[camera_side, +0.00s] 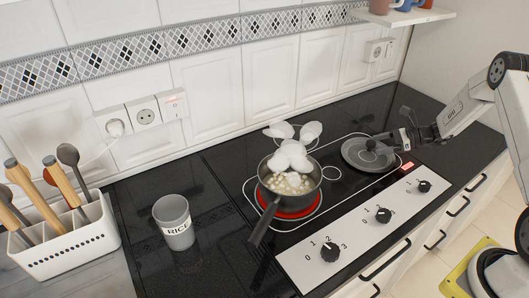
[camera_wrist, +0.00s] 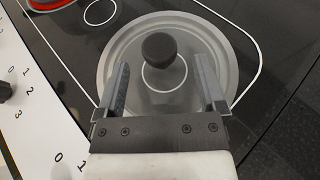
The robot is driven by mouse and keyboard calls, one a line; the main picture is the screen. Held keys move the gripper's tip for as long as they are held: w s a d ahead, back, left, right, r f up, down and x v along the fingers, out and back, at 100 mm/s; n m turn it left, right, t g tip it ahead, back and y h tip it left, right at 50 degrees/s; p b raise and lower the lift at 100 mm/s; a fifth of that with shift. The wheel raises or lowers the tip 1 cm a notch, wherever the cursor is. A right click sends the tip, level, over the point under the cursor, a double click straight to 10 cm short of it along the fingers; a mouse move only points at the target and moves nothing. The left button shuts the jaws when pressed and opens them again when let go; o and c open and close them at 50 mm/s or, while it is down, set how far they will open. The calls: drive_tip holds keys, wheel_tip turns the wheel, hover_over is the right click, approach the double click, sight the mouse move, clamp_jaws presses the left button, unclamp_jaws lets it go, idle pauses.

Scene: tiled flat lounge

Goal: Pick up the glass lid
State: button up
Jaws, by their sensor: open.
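The glass lid (camera_side: 354,154) is a round, grey-rimmed disc with a dark knob (camera_side: 371,145), lying on the right part of the black hob. In the wrist view the lid (camera_wrist: 118,52) fills the middle, with its black knob (camera_wrist: 160,50) standing up at the centre. My gripper (camera_side: 405,140) is at the right of the lid in the side view, close to the knob. In the wrist view my gripper (camera_wrist: 160,85) is open, one finger on each side over the lid, with the knob a little beyond the fingertips. Nothing is between the fingers. Whether the fingers touch the lid is unclear.
A steaming pot (camera_side: 262,195) stands on a glowing red burner left of the lid, its handle towards the front. A grey RICE cup (camera_side: 175,225) and a white utensil holder (camera_side: 65,242) stand further left. Knobs line the white control panel (camera_side: 352,232) in front.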

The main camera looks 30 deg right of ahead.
sight(372, 145)
drive_tip(key=shift+x, duration=1.5)
drive_tip(key=shift+c, duration=0.3)
drive_tip(key=shift+r, duration=0.1)
clamp_jaws()
